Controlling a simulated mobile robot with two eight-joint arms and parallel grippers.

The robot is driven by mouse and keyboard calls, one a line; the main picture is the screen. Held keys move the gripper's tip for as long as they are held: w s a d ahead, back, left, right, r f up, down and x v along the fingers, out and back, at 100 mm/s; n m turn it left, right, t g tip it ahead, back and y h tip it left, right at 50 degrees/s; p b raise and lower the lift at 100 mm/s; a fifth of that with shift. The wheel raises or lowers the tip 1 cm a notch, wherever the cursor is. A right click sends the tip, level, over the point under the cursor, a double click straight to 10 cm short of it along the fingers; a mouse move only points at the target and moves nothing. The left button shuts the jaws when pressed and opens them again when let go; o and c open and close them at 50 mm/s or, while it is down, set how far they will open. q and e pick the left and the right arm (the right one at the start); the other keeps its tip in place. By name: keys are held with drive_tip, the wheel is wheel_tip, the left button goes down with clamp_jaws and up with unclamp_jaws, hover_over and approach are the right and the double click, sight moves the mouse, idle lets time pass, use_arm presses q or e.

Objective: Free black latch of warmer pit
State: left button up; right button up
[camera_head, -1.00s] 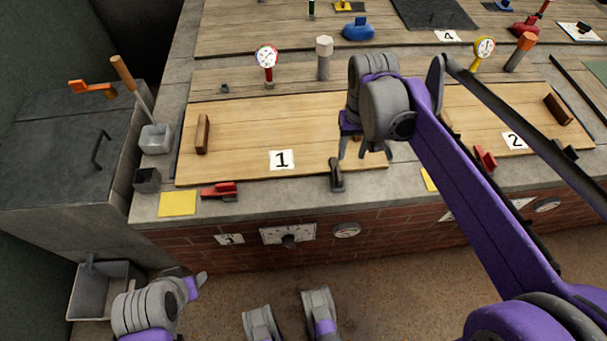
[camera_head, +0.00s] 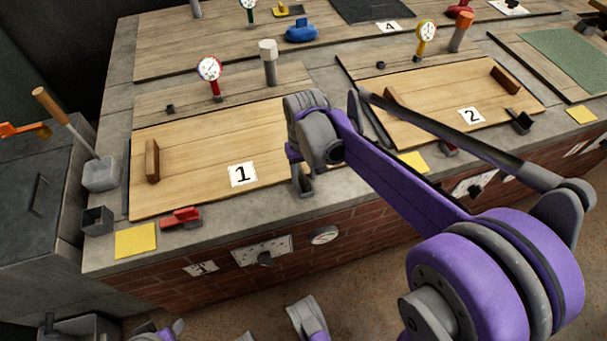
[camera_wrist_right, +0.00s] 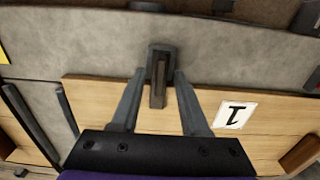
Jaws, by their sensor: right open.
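The black latch of the pit marked 1 is a small dark upright lever in a bracket on the grey counter. It stands at the front right of the wooden lid (camera_head: 215,155), partly covered by my right gripper (camera_head: 301,178) in the head view. In the right wrist view the latch (camera_wrist_right: 158,78) sits between the two open fingers of the right gripper (camera_wrist_right: 159,88), with a visible gap at each side. Only a purple and grey part of my left gripper (camera_head: 172,331) shows at the bottom edge; its fingers cannot be made out.
A red latch (camera_head: 181,218) and yellow pad (camera_head: 136,240) lie at the counter's front left. A wooden-handled tool stands in a grey holder (camera_head: 101,174). The lid marked 2 (camera_head: 440,110) lies to the right. Gauges (camera_head: 210,70) and a post (camera_head: 269,62) stand behind.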

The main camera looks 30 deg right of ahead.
clamp_jaws()
idle(1.5)
